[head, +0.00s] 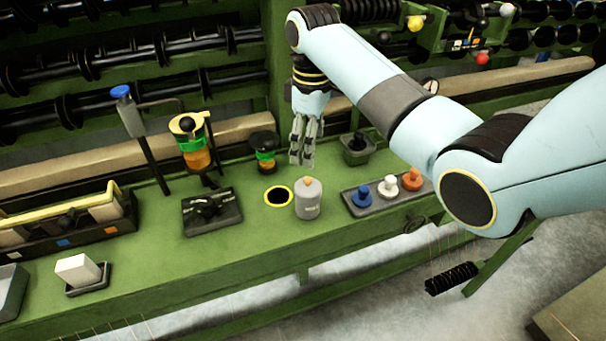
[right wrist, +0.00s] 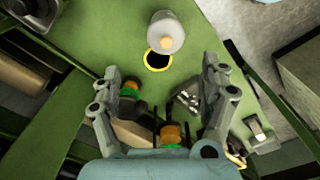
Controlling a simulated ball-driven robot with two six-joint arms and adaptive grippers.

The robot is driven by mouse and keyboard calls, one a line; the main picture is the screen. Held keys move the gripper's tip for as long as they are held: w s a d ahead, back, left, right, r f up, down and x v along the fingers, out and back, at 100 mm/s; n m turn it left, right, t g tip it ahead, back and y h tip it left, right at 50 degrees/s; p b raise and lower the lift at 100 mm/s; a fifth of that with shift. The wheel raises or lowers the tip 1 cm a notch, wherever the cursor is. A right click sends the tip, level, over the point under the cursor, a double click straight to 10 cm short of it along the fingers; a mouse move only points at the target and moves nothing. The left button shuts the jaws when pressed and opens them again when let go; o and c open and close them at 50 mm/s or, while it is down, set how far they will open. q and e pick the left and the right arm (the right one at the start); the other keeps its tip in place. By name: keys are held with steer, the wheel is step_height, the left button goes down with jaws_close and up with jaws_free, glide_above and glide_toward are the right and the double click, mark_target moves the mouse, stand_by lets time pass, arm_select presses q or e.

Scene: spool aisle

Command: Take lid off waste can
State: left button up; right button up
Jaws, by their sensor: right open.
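The waste can (head: 308,201) is a small pale grey cylinder standing upright on the green bench. A lid with a tan-orange knob (head: 308,183) sits on its top. In the right wrist view the can (right wrist: 165,35) shows at the top centre, seen from above, with the knob (right wrist: 166,43) towards me. My right gripper (head: 302,160) points down, open and empty, above and a little behind the can, apart from it. My left gripper is not in view.
A yellow-ringed dark hole (head: 278,196) is just left of the can. A tray with blue, white and orange pegs (head: 388,188) stands to its right. A dark square holder (head: 357,150), a green-banded spool (head: 264,150) and a black switch box (head: 212,211) are nearby.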

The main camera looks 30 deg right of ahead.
glide_above(308, 180)
steer(key=f, duration=0.3)
steer(key=w+f, duration=0.1)
steer(key=shift+d+f, duration=0.2)
steer(key=shift+d, duration=0.1)
steer(key=f, duration=0.5)
steer(key=shift+s+a+f, duration=0.2)
steer(key=shift+s+f, duration=0.1)
steer(key=shift+s, duration=0.05)
steer(key=c, duration=1)
steer(key=shift+s, duration=0.1)
steer(key=shift+c, duration=0.2)
